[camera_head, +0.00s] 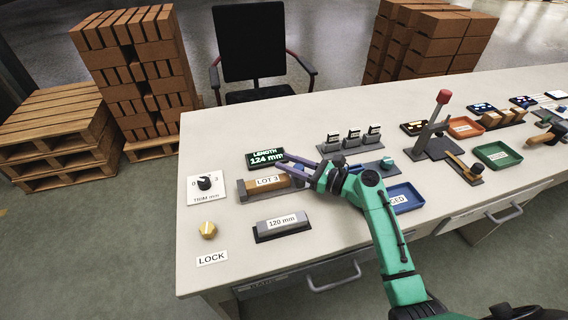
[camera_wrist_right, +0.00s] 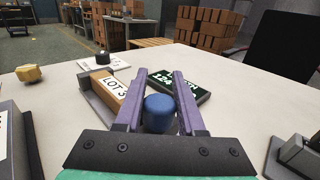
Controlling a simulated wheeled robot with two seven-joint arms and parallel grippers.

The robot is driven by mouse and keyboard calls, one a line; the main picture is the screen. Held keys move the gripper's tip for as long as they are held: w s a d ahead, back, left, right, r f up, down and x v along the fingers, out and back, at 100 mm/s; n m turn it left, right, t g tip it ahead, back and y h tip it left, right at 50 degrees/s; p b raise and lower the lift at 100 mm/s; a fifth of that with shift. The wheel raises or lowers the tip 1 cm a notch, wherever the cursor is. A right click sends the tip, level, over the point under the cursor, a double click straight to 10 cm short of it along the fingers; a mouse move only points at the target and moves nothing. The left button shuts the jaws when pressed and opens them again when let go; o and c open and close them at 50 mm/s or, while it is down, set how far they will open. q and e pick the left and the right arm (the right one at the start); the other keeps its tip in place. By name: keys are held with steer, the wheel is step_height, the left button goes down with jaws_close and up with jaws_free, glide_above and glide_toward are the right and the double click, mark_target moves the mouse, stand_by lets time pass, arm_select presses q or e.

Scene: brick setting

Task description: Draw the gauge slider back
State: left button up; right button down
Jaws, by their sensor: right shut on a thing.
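The gauge slider's blue knob (camera_wrist_right: 158,112) stands between the two purple fingers of my right gripper (camera_wrist_right: 160,100), which is shut on it. In the head view my right gripper (camera_head: 294,167) is at the right end of the gauge, and the fingers mostly hide the knob. A brown brick labelled "LOT 3" (camera_head: 267,184) lies in the grey gauge; it also shows in the wrist view (camera_wrist_right: 110,91), left of the fingers. The green display (camera_head: 266,159) behind reads "LENGTH 124 mm". My left gripper is not in view.
A grey block labelled "120 mm" (camera_head: 283,228) lies in front of the gauge. A trim dial (camera_head: 204,183), a yellow knob (camera_head: 208,230) and a "LOCK" label (camera_head: 212,259) are at left. A blue tray (camera_head: 405,197) and a red-topped lever (camera_head: 431,125) are at right.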

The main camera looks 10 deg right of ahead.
steer(key=shift+d, duration=0.85)
steer(key=c, duration=0.7)
jaws_free()
steer(key=shift+o, duration=1)
steer(key=shift+d, duration=0.1)
steer(key=v, duration=1.4)
steer(key=shift+b, duration=0.4)
steer(key=shift+s+d, duration=0.15)
steer(key=shift+s, duration=0.05)
steer(key=shift+r, duration=0.1)
